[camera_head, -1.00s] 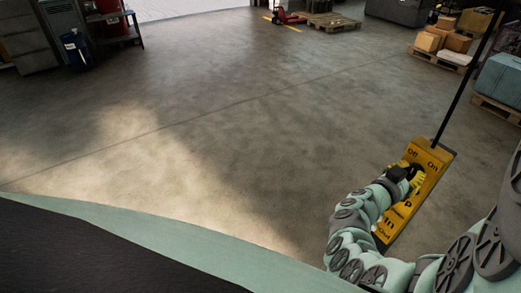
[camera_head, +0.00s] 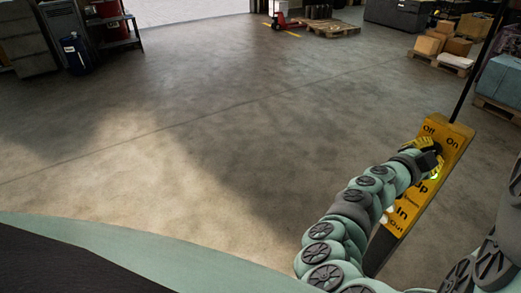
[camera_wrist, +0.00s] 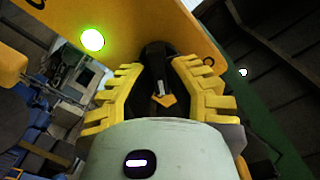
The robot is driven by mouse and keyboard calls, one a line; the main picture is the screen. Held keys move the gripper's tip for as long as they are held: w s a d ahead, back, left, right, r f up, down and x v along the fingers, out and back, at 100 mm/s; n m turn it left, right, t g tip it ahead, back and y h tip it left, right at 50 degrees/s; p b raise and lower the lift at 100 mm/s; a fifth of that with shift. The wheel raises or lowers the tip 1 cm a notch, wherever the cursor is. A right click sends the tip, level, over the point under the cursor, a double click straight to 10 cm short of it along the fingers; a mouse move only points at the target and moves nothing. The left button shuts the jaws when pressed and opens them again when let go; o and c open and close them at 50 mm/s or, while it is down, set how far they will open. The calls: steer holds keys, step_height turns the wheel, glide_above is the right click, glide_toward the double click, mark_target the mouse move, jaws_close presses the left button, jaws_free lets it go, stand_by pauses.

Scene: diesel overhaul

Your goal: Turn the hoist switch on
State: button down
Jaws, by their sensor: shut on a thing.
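The hoist pendant (camera_head: 405,217) is a yellow control box hanging tilted at the right of the head view, with Off, On, Up, In and Out labels. The hoist switch (camera_wrist: 157,68) shows in the wrist view as a black lever between the yellow fingers. My gripper (camera_head: 432,152) is at the pendant's upper part, just below the Off and On labels. In the wrist view my gripper (camera_wrist: 160,85) is shut on the switch. A green light (camera_wrist: 92,40) glows on the pendant face. My gripper hides part of the labels and the switch in the head view.
A dark cable (camera_head: 476,65) runs up from the pendant. Pallets with boxes (camera_head: 447,45) stand at the back right. A red pallet jack (camera_head: 284,20) and a pallet are at the far back. The middle floor is clear.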

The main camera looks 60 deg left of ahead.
steer(key=shift+f+m+b, duration=0.1)
steer(key=shift+m+b, duration=0.6)
steer(key=shift+m, duration=0.1)
steer(key=c, duration=0.9)
jaws_free()
steer(key=shift+c, duration=0.2)
steer(key=s, duration=1.2)
steer(key=shift+a, duration=0.25)
steer(key=shift+d, duration=0.1)
